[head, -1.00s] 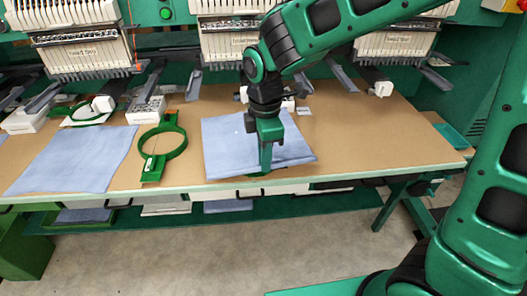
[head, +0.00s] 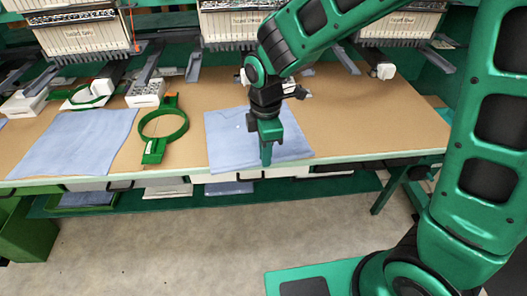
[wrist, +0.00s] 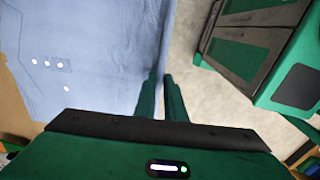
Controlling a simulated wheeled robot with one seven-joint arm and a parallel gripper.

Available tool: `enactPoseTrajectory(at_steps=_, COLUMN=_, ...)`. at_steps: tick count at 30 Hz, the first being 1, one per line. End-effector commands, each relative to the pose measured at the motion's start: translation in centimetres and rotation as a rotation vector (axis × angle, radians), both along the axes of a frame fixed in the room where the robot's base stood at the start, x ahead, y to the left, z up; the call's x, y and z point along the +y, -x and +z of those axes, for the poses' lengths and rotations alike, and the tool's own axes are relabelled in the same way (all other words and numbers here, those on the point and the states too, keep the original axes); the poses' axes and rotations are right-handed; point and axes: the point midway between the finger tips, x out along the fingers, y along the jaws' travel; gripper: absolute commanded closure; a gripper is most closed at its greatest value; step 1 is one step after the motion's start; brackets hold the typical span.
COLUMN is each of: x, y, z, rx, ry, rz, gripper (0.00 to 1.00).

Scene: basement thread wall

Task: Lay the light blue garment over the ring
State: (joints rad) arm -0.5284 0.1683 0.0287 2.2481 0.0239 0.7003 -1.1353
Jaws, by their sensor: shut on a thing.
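A light blue garment (head: 225,135) lies on the brown table, right of the middle, with its front edge at the table's front edge. My gripper (head: 266,160) is over its front part. In the wrist view the fingers (wrist: 164,95) pinch the side edge of the garment (wrist: 90,50), which shows several small white dots. A green ring (head: 163,126) with a handle lies flat on the table left of this garment, uncovered. A second light blue garment (head: 75,142) lies flat farther left. Whether anything lies under the held garment is hidden.
Embroidery heads (head: 80,35) and their arms line the back of the table. White blocks (head: 146,93) stand at the back left. The table (head: 365,130) is clear to the right. A shelf below holds more blue cloth (head: 230,188).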

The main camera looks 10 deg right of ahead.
Motion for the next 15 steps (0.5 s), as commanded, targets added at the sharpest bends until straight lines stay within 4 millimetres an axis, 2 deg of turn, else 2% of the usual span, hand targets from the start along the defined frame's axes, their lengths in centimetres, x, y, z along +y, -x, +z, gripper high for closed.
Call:
enactPoseTrajectory(at_steps=14, x=-0.18, y=0.06, z=0.02, rx=0.000, ry=0.000, rz=0.000, gripper=1.00)
enactPoseTrajectory(at_steps=15, x=-0.18, y=0.06, z=0.02, rx=0.000, ry=0.000, rz=0.000, gripper=0.83)
